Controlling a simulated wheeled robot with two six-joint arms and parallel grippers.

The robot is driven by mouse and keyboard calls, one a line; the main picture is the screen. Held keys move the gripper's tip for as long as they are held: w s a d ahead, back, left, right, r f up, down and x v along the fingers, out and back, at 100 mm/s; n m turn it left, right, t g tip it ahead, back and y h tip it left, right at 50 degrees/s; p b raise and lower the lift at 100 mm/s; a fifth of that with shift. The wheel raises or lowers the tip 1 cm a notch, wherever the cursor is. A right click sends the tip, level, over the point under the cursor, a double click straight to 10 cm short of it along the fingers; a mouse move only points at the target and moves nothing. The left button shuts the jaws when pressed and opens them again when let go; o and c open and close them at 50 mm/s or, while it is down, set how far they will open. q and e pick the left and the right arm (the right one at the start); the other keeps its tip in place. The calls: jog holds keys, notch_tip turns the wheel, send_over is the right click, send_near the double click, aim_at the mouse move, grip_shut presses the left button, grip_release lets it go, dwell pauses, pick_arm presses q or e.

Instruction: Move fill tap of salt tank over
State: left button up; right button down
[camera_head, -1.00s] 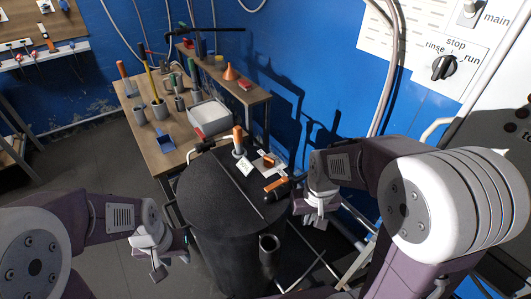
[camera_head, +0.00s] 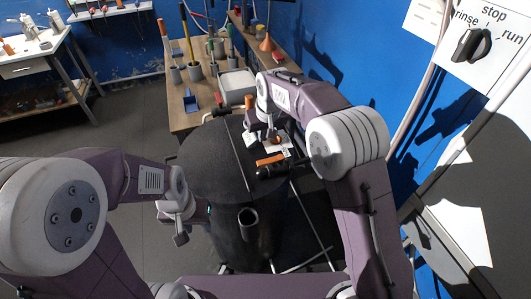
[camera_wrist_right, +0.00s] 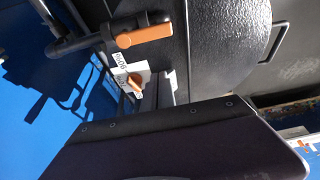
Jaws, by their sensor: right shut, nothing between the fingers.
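The tank (camera_head: 215,165) is a black drum with a flat round lid, at the middle of the head view. A tap with an orange lever (camera_head: 270,160) on a black pipe is at its right edge. The lever also shows in the right wrist view (camera_wrist_right: 145,36). A small white box with an orange knob (camera_wrist_right: 135,83) is beside it. My right gripper (camera_head: 270,136) is shut and empty above the tank's far right edge, by the white box. It hides part of what is behind it. My left gripper (camera_head: 190,222) hangs left of the tank, apart from it; its jaw opening is unclear.
A wooden bench (camera_head: 190,115) with cups, tools and a white tub (camera_head: 237,84) stands behind the tank. A black open pipe (camera_head: 248,222) rises at the tank's front. A rotary switch (camera_head: 470,44) is on the right wall. Open floor is to the left.

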aim_at(270, 160)
jog(key=p+x, duration=0.1)
jog(key=x, duration=0.6)
jog(key=shift+w+a+f, duration=0.1)
jog(key=shift+a+f, duration=0.05)
jog(key=shift+f, duration=0.2)
jog(key=s, duration=0.1)
jog(key=s+d, duration=0.1)
jog(key=s, duration=0.2)
jog(key=shift+d+r, duration=0.2)
jog(key=shift+r, duration=0.05)
jog(key=shift+w, duration=0.1)
